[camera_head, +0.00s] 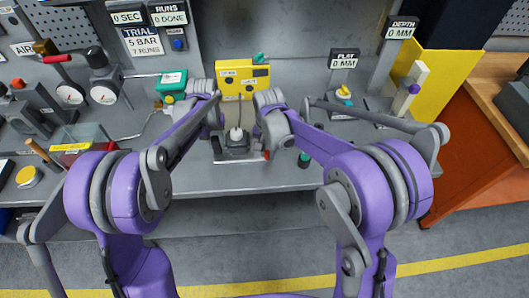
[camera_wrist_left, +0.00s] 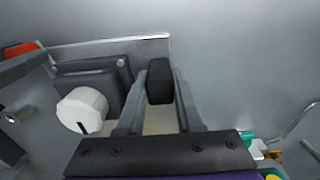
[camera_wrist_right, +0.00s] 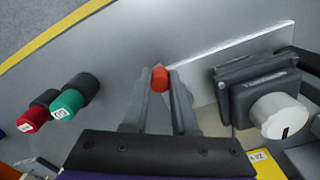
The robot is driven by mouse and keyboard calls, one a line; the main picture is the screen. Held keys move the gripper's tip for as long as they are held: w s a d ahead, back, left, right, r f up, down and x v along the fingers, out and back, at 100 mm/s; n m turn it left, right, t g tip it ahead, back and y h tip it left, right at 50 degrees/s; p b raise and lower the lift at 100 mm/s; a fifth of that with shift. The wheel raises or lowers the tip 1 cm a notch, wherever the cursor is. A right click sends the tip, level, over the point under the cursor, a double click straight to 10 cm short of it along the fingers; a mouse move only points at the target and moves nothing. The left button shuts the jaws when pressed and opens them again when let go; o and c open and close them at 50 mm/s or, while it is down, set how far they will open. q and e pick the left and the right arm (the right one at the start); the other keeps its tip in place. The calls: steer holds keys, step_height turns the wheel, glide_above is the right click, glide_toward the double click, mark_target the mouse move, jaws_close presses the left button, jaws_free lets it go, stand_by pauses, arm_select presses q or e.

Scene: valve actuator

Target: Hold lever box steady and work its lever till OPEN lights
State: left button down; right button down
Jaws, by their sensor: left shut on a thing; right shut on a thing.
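The lever box (camera_head: 236,143) is a dark grey unit with a white round knob (camera_head: 236,133), sitting on a pale base plate on the bench between my two grippers. My left gripper (camera_wrist_left: 159,90) is shut on a dark block-like grip (camera_wrist_left: 159,80) at one end of the plate. My right gripper (camera_wrist_right: 160,85) is shut on a red-orange lever tip (camera_wrist_right: 160,77) at the other end. The knob also shows in the left wrist view (camera_wrist_left: 82,110) and the right wrist view (camera_wrist_right: 281,116). I cannot tell whether any OPEN lamp is lit.
A yellow panel (camera_head: 242,80) stands behind the box. A red cylinder (camera_wrist_right: 33,115) and a green cylinder (camera_wrist_right: 66,104) lie to the right on the bench. The bench front is mostly clear.

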steer(key=n, duration=0.1)
steer(key=d+n, duration=0.1)
steer(key=n, duration=0.1)
steer(key=shift+w+d, duration=0.3)
steer(key=n, duration=0.1)
steer(key=w+d+n, duration=0.1)
steer(key=n, duration=0.1)
steer(key=shift+w+d, duration=0.1)
steer(key=shift+d, duration=0.15)
steer(key=n, duration=0.2)
steer(key=w+d+n, duration=0.1)
steer(key=shift+w+n, duration=0.25)
steer(key=shift+n, duration=0.15)
steer(key=shift+w+d+n, duration=0.15)
steer(key=shift+w+n, duration=0.5)
steer(key=shift+n, duration=0.55)
steer(key=c, duration=0.7)
jaws_free()
